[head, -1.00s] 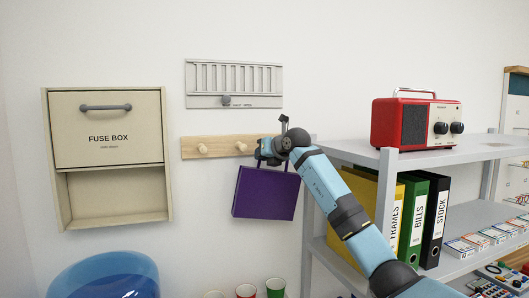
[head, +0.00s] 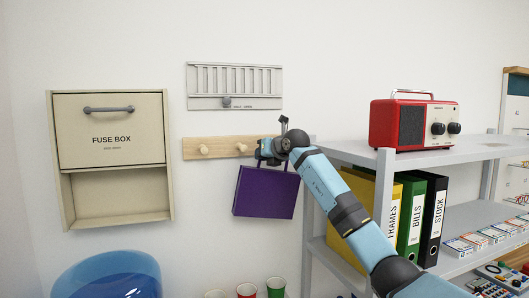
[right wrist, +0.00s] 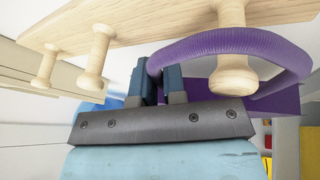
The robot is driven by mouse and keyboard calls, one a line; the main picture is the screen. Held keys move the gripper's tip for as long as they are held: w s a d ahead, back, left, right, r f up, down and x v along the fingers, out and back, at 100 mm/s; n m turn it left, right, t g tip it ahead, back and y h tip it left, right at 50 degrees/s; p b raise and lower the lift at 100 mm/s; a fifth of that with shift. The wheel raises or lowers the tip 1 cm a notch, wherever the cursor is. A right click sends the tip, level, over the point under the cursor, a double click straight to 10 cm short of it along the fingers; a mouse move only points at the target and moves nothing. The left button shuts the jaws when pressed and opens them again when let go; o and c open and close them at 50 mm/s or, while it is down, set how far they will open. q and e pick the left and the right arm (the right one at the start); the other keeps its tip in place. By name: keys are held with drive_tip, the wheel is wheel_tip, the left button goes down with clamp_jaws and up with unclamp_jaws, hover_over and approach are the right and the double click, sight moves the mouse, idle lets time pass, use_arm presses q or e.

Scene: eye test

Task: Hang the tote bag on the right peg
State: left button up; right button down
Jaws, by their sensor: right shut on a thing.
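The tote bag (head: 265,192) is purple and hangs from my right gripper (head: 264,153) in front of the wall, at the right part of the wooden peg rail (head: 222,153). In the right wrist view my right gripper (right wrist: 154,76) is shut on the bag's purple handle (right wrist: 285,48). The middle peg (head: 241,147) and left peg (head: 203,149) are bare. The right peg is hidden in the head view. My left gripper is not in view.
A grey shelf (head: 365,152) with a red radio (head: 413,124) and binders (head: 413,216) stands close to the right of my arm. A fuse box (head: 111,128) and a grey vent panel (head: 234,86) are on the wall. Cups (head: 246,290) and a blue bin (head: 110,275) are below.

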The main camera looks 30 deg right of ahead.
drive_tip(key=c, duration=1.1)
unclamp_jaws()
drive_tip(key=shift+d+r, duration=0.1)
drive_tip(key=shift+d, duration=0.05)
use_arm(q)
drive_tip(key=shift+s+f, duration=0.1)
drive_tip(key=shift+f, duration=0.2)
use_arm(e)
drive_tip(key=shift+s+f+b, duration=0.2)
drive_tip(key=shift+f+b, duration=0.05)
drive_tip(key=shift+b, duration=0.2)
drive_tip(key=shift+s+d+b, duration=0.1)
drive_tip(key=shift+s+b, duration=0.25)
drive_tip(key=shift+b, duration=0.05)
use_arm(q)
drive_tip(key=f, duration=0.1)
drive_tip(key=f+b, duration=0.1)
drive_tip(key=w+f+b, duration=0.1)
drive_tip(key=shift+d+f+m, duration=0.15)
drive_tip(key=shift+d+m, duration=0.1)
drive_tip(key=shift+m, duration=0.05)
use_arm(e)
drive_tip(key=v, duration=1)
drive_tip(key=shift+s+r, duration=0.3)
drive_tip(key=shift+r, duration=0.2)
